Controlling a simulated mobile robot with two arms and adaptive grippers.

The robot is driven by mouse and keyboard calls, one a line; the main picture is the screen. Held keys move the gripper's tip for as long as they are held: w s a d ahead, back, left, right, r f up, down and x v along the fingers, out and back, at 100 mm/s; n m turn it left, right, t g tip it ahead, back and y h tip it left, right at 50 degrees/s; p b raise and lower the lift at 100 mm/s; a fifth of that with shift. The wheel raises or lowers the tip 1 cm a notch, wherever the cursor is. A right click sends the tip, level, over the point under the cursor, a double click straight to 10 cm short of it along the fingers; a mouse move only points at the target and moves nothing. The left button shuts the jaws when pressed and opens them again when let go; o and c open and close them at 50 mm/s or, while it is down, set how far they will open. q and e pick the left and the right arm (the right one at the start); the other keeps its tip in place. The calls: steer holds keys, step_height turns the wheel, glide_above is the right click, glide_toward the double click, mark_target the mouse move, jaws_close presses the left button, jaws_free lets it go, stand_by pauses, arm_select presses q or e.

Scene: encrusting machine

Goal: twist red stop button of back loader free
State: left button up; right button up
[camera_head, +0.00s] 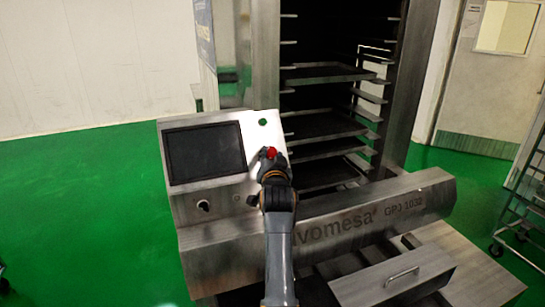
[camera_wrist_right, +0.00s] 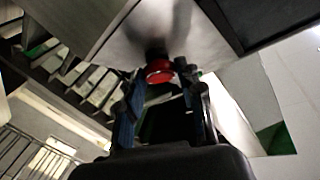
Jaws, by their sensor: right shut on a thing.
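The red stop button (camera_head: 271,152) stands on the slanted metal control panel (camera_head: 213,204) of the loader, right of the dark screen. My right gripper (camera_head: 271,160) reaches it from the front, and its fingers are shut on the button. In the right wrist view the red button (camera_wrist_right: 159,71) sits between the two fingertips of my right gripper (camera_wrist_right: 162,76), its dark base against the metal panel. The exact contact of the fingers is partly in shadow. My left gripper is in neither view.
A dark screen (camera_head: 205,153), a green button (camera_head: 262,122) and a small knob (camera_head: 203,206) are on the same panel. A rack with several trays (camera_head: 325,125) stands behind. A metal cart (camera_head: 525,215) is at the far right.

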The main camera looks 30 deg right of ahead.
stand_by(0.3)
steer(key=o, duration=1)
steer(key=shift+w+f, duration=0.1)
steer(key=shift+o, duration=0.9)
steer(key=shift+w+f, duration=0.15)
steer(key=shift+w, duration=0.1)
steer(key=shift+s+r, duration=0.15)
steer(key=shift+r, duration=0.25)
step_height(320, 180, up, 9)
steer(key=shift+r, duration=0.1)
